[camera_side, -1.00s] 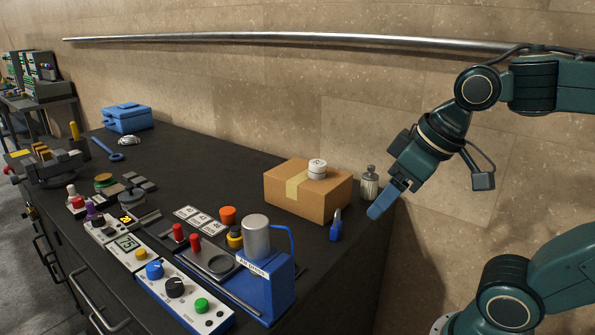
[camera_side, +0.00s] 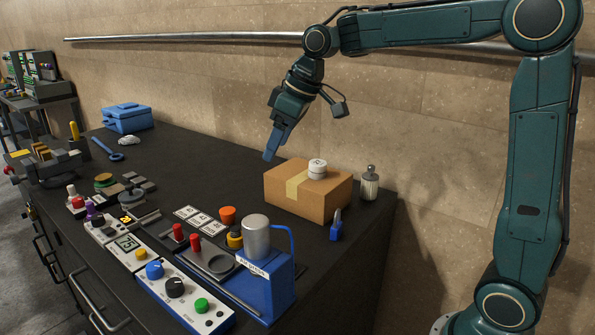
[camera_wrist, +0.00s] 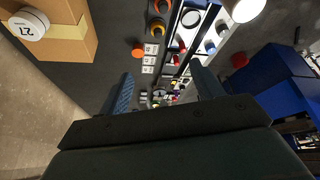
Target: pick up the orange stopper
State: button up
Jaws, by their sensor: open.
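The orange stopper (camera_side: 227,214) is a short, round piece standing on the dark bench, left of the cardboard box and just behind a yellow-and-black piece. It also shows in the wrist view as an orange disc (camera_wrist: 138,50) near the white cards, above the tip of the left finger. My gripper (camera_side: 270,154) hangs in the air behind and left of the box, apart from the stopper, with its fingers pointing down. In the wrist view my two blue fingers (camera_wrist: 163,86) are spread apart, with nothing held between them.
The cardboard box (camera_side: 325,204) with a white round weight (camera_side: 317,169) on top stands right of the stopper. A blue press (camera_side: 268,287) with a grey cylinder stands in front. White cards (camera_side: 199,221) lie to its left. The back of the bench is mostly clear.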

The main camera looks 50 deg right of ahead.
jog(key=w+d+f+n, duration=0.1)
jog(key=w+d+f, duration=0.2)
jog(key=w+f, duration=0.3)
jog(key=w+d+f+n+y, duration=0.1)
jog(key=w+d+f+n, duration=0.1)
jog(key=w+f, duration=0.4)
jog(key=w+d, duration=0.1)
jog(key=w, duration=0.4)
jog(key=shift+g, duration=0.4)
jog(key=shift+f, duration=0.2)
send_over(228, 210)
jog(key=s+d, duration=0.1)
jog(key=s, duration=0.1)
jog(key=shift+d+f, duration=0.2)
jog(key=shift+f, duration=3.7)
jog(key=shift+x, duration=2.6)
